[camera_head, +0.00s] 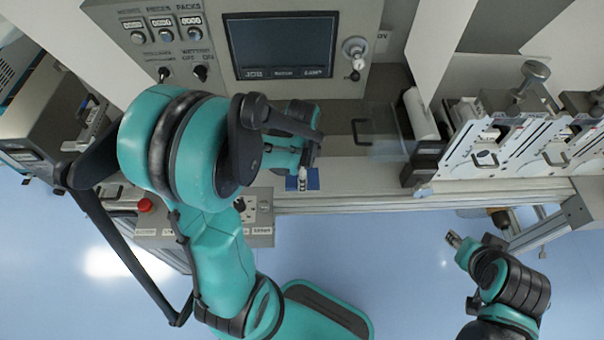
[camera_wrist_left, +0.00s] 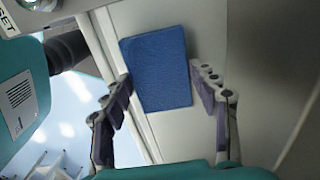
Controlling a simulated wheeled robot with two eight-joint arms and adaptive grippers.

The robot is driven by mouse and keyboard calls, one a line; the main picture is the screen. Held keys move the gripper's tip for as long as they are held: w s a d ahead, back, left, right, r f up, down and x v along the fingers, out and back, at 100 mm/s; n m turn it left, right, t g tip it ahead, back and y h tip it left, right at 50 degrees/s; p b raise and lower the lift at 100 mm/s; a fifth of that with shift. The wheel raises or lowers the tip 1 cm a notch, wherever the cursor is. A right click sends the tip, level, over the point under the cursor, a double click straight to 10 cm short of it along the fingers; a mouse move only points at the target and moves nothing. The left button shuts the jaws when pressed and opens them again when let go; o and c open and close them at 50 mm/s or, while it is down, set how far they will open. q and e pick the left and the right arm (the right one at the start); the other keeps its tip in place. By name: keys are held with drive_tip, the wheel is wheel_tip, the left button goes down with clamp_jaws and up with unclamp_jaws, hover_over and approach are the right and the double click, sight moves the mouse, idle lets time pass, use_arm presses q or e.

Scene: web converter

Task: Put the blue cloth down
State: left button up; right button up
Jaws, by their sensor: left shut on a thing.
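The blue cloth (camera_head: 313,179) is a small flat rectangle at the front edge of the machine's pale ledge in the head view. In the left wrist view the blue cloth (camera_wrist_left: 157,65) lies between the two fingers, over the pale surface. My left gripper (camera_head: 302,177) is shut on the cloth, with its fingers at the cloth's two sides; it also shows in the left wrist view (camera_wrist_left: 160,88). Whether the cloth touches the ledge is hard to tell. My right gripper (camera_head: 456,240) is at the lower right, away from the cloth, and its jaw opening is unclear.
A control panel with a dark screen (camera_head: 281,46) stands behind the ledge. A box with a red button (camera_head: 145,205) is at the left. A clear cover with a dark handle (camera_head: 362,131) and slotted white plates (camera_head: 500,150) are to the right. The ledge right of the cloth is clear.

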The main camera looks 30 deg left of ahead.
use_arm(q)
drive_tip(key=o, duration=1)
drive_tip(key=shift+r+p, duration=0.2)
drive_tip(key=shift+p, duration=0.1)
wheel_tip(320, 180, up, 11)
drive_tip(key=p, duration=0.4)
drive_tip(key=s+d+r+n+t, duration=0.1)
drive_tip(key=d+r+n+t, duration=0.1)
drive_tip(key=n, duration=0.2)
drive_tip(key=s+d+r+n+t, duration=0.2)
drive_tip(key=n, duration=0.1)
drive_tip(key=s+d+r+n+t, duration=0.2)
drive_tip(key=d+r+n+t, duration=0.1)
drive_tip(key=n, duration=0.1)
drive_tip(key=shift+n, duration=0.3)
